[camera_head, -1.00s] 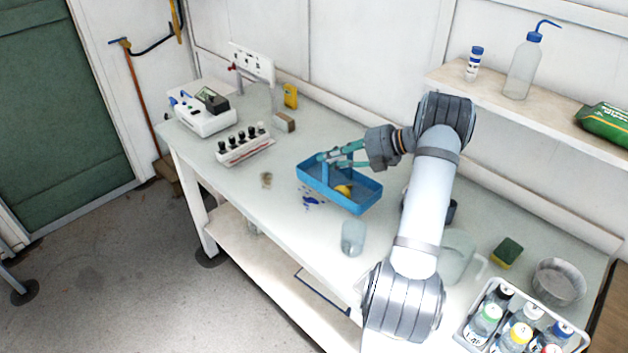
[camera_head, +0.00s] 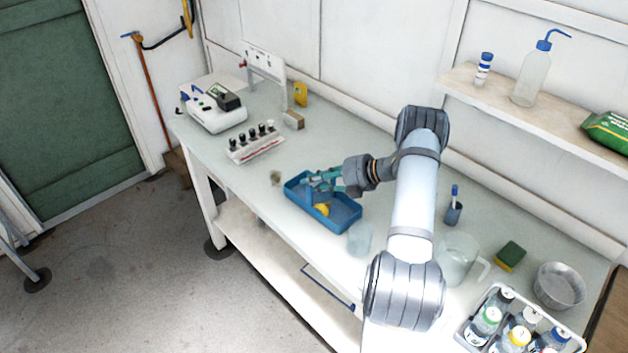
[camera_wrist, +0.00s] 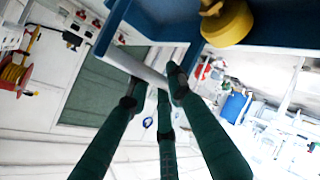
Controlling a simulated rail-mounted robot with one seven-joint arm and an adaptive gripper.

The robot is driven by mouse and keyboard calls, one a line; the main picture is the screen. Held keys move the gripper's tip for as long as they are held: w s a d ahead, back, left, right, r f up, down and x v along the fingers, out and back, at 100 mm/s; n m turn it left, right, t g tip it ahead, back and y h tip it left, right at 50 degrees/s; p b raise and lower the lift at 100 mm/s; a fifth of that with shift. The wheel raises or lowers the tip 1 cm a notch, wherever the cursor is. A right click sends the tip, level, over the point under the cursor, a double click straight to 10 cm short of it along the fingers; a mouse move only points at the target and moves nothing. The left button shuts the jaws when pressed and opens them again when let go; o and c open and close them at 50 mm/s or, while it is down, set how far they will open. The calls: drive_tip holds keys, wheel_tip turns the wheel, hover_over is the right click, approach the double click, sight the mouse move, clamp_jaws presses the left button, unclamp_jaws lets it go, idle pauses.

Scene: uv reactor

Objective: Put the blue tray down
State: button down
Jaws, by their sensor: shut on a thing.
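The blue tray (camera_head: 346,219) is at the middle of the bench near its front edge, looking about level. I cannot tell whether its underside touches the bench. A yellow object (camera_head: 322,209) lies inside it.
A clear beaker (camera_head: 360,238) stands close to the tray's right end. A small brownish item (camera_head: 276,177) lies to its left. A rack of dark-capped vials (camera_head: 254,143) and a white instrument (camera_head: 212,112) stand farther left. A glass jug (camera_head: 457,262) is at right.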

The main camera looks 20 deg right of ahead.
drive_tip(key=c, duration=1.6)
unclamp_jaws()
drive_tip(key=shift+o, duration=0.2)
drive_tip(key=shift+s+d+r, duration=0.2)
drive_tip(key=shift+s+d, duration=0.1)
drive_tip(key=shift+d, duration=0.05)
drive_tip(key=b+v, duration=0.3)
drive_tip(key=v, duration=0.8)
drive_tip(key=shift+a+r, duration=0.1)
drive_tip(key=shift+a, duration=0.05)
